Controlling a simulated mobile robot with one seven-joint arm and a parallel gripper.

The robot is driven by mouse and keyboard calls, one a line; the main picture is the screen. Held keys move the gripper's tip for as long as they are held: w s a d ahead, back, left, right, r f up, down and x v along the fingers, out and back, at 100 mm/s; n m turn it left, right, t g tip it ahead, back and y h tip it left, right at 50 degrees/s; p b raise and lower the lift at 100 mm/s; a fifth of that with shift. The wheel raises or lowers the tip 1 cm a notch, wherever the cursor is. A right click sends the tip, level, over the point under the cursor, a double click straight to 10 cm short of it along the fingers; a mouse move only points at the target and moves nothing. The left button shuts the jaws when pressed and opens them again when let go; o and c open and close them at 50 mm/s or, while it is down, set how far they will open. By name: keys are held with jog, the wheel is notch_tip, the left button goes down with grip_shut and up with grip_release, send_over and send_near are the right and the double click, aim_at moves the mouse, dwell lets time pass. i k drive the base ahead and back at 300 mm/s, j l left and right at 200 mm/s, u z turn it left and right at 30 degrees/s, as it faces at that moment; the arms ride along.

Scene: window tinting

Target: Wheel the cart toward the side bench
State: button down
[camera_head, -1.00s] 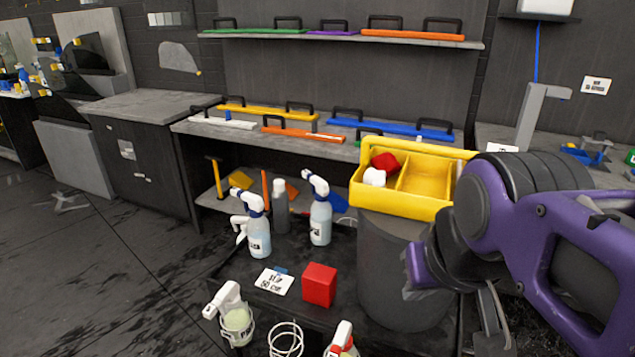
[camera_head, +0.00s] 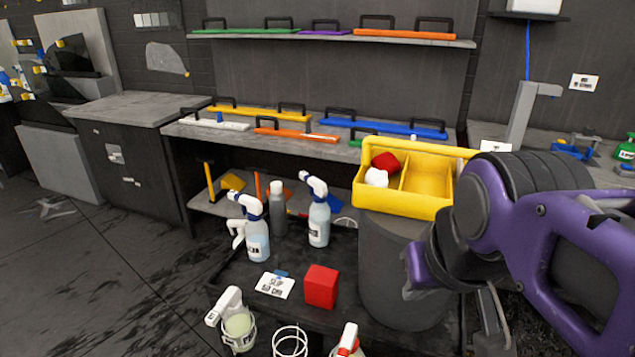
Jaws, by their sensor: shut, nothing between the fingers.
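The black cart (camera_head: 298,257) is right in front of me at bottom centre. Spray bottles, a grey bottle, a red block (camera_head: 321,287) and a label card stand or lie on its top. A dark round bin (camera_head: 390,275) at its right carries a yellow caddy (camera_head: 430,206). My purple arm comes in from the right, and my gripper (camera_head: 492,318) points down beside the bin, shut. Its fingertips are partly hidden, and I cannot tell whether it touches the cart. A dark bench (camera_head: 265,147) stands behind the cart, and another (camera_head: 131,100) at the left. The cart's wheels and handle are not visible.
Squeegee-like bars with black handles lie on the back bench and on the wall shelf (camera_head: 335,38) above. A right-hand counter (camera_head: 600,172) carries a grey stand. Open dark floor (camera_head: 90,270) lies to the left of the cart.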

aim_at(372, 280)
jog(key=j+z, duration=0.35)
jog(key=j, duration=0.4)
jog(key=k+j+z, duration=0.1)
jog(key=j+z, duration=0.3)
jog(key=j, duration=0.35)
